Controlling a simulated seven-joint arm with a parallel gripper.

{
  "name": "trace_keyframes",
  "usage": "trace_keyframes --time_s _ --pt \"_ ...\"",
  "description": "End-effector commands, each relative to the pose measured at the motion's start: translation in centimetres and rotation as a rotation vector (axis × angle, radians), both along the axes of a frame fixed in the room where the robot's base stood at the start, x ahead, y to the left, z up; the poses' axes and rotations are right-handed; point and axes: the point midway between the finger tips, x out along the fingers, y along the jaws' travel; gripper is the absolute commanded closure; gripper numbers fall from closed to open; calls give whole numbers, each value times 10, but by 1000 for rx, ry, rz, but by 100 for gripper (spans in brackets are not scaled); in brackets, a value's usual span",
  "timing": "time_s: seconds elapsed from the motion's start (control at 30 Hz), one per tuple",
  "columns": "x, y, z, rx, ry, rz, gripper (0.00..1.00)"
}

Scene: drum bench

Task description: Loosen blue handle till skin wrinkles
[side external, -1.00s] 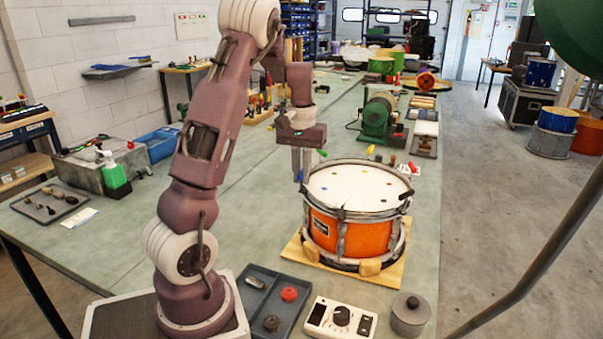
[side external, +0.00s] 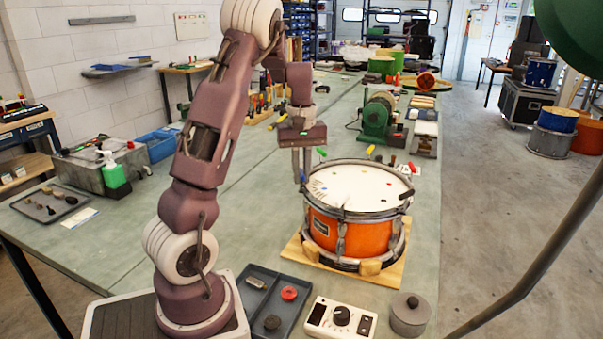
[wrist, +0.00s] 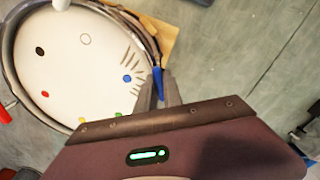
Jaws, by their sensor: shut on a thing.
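The orange drum (side external: 365,237) stands upright with its white skin (side external: 365,185) on top. In the wrist view, the blue handle (wrist: 158,82) is at the skin's right rim. My gripper (wrist: 160,92) has one finger on each side of it and is shut on it. Several short dark wrinkles (wrist: 131,62) show in the skin beside the blue dot (wrist: 127,78), close to this handle. In the side view, wrinkles also show at the skin's left edge, beside my gripper (side external: 302,180). The handle is mostly hidden by the fingers there.
Other coloured handles stand around the rim, among them a green one (side external: 322,152) and a yellow one (side external: 370,150). A grey tray (side external: 270,310), a white control box (side external: 340,319) and a lidded pot (side external: 409,315) stand in front.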

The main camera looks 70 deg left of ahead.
Motion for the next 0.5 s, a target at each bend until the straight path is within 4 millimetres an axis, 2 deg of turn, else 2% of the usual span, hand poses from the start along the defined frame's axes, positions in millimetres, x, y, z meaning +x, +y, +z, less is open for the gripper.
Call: trace_keyframes --time_s 0.2,0.5 --pt "0 0 0 0 -1 169 100" --pt "0 0 0 -1 -1 328 100"
